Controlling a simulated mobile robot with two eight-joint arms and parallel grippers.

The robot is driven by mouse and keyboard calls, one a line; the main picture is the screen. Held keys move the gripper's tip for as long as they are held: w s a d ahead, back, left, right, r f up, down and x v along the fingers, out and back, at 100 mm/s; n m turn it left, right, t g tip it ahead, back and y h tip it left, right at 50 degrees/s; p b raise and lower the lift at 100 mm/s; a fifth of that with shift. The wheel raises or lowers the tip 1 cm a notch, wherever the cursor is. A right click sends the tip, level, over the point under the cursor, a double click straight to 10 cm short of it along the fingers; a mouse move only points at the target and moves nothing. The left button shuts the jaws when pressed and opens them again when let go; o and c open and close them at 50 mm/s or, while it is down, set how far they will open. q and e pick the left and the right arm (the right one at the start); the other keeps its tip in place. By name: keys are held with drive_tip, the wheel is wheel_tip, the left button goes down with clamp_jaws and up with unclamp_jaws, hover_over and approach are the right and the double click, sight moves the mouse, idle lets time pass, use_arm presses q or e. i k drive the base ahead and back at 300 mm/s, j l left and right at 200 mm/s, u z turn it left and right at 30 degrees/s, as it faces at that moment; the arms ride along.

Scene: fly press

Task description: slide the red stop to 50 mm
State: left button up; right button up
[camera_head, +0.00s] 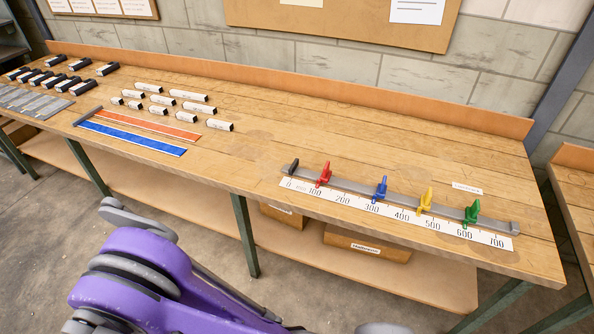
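The red stop (324,174) sits on a grey rail (350,186) at the front right of the workbench. Its lower tip is near the 100 mark of the white scale strip (401,214), which runs along the rail from 0 to 700. The exact reading is too small to tell. A dark end piece (293,167) stands at the rail's zero end, left of the red stop. A blue stop (380,188), a yellow stop (425,200) and a green stop (471,213) stand further right. Neither gripper is in view.
The wooden bench (255,160) is clear around the rail's left end. A small white label (467,188) lies behind the rail. Red (150,124) and blue strips (130,138) and several white blocks lie further left. Cardboard boxes (366,244) sit on the lower shelf. My purple arm is at the bottom.

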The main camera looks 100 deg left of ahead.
sight(325, 176)
drive_tip(key=k+u, duration=0.1)
drive_tip(key=u, duration=3)
